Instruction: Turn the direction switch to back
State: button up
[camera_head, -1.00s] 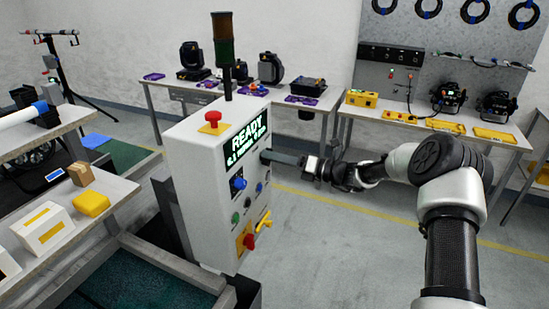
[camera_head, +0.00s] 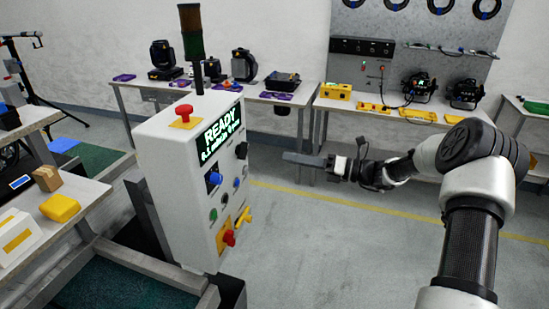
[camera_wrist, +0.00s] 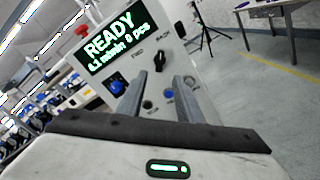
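The direction switch is a black knob (camera_wrist: 158,60) on the grey control box's panel, between FWD and BACK labels in the wrist view. Its long handle stands near upright in that picture, with its upper end close to the BACK label; I cannot tell the exact setting. It also shows as a small black knob (camera_head: 241,151) at the panel's right side in the head view. My gripper (camera_head: 287,157) is right of the panel, apart from it. In the wrist view my gripper's fingers (camera_wrist: 158,84) are apart and empty, with the switch seen beyond the gap.
The control box (camera_head: 160,165) has a READY display (camera_head: 221,132), a red button (camera_head: 184,112), a blue knob (camera_head: 214,178), a red-yellow switch (camera_head: 229,238) and a signal tower (camera_head: 192,45). Workbenches stand behind. The floor (camera_head: 330,235) right of the box is clear.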

jog(key=shift+v, duration=1.6)
jog(key=s+a+r+n+g+h, duration=0.3)
jog(key=s+a+n+h, duration=0.1)
jog(key=s+n, duration=0.35)
jog(key=s+a+r+n+g+h, duration=0.3)
jog(key=s+a+n+h, duration=0.1)
jog(key=s+n, duration=0.4)
jog(key=s+d+r+n+t+h, duration=0.2)
jog(key=s+d+r+n+h, duration=0.1)
jog(key=s+n, duration=0.4)
jog(key=s+d+r+n+t+h, duration=0.2)
jog(key=s+d+n+h, duration=0.4)
jog(key=s, duration=0.8)
jog(key=shift+d+r+n+t, duration=0.35)
jog(key=shift+d+n+t, duration=0.45)
jog(key=shift+d, duration=0.4)
jog(key=shift+s+a, duration=0.1)
